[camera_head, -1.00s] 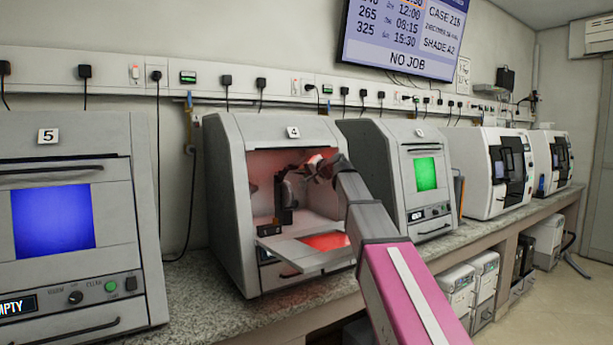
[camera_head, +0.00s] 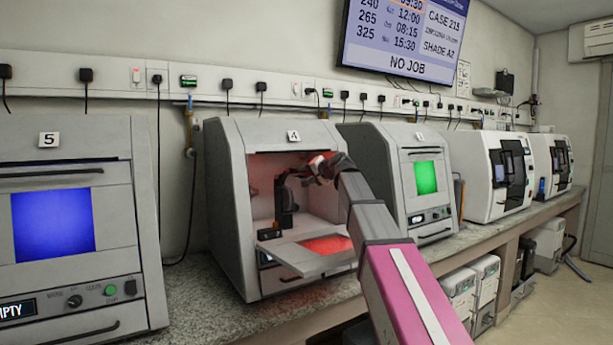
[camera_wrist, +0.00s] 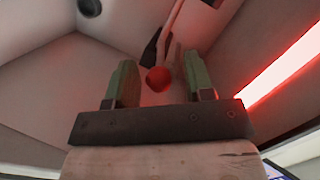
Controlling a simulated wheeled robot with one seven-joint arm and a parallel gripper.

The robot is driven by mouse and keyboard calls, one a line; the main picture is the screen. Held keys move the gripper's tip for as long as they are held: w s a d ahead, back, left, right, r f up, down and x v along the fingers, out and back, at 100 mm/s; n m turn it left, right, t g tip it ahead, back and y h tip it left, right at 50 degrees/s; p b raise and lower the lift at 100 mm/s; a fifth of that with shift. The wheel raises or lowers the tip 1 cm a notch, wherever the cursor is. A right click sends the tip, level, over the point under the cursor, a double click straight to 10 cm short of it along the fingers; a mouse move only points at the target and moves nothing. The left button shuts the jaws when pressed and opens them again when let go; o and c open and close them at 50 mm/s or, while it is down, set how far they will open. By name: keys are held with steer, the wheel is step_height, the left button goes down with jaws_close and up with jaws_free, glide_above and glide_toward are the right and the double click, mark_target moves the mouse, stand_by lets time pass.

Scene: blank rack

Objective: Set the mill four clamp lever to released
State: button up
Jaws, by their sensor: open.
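Mill four (camera_head: 226,190) is the grey cabinet with the "4" label. Its front flap (camera_head: 290,258) is folded down and its chamber is lit red. My arm reaches in from the right, and my gripper (camera_head: 303,174) is inside the chamber, small and partly hidden there. In the wrist view my gripper (camera_wrist: 160,76) has its two green fingers apart. The clamp lever's red ball knob (camera_wrist: 157,79) shows between the fingers, with its thin rod (camera_wrist: 174,25) running up behind. Whether the fingers touch the knob cannot be told. A dark fixture (camera_head: 284,203) stands inside the chamber.
Mill five (camera_head: 140,220), with a blue window, stands to the left. Another grey mill (camera_head: 380,150), with a green window, stands close on the right. The chamber walls surround my gripper. Speckled counter (camera_head: 195,290) shows free in front of mill four.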

steer(key=v, duration=0.9)
steer(key=shift+s+d, duration=0.2)
steer(key=shift+s, duration=0.05)
steer(key=shift+r, duration=0.15)
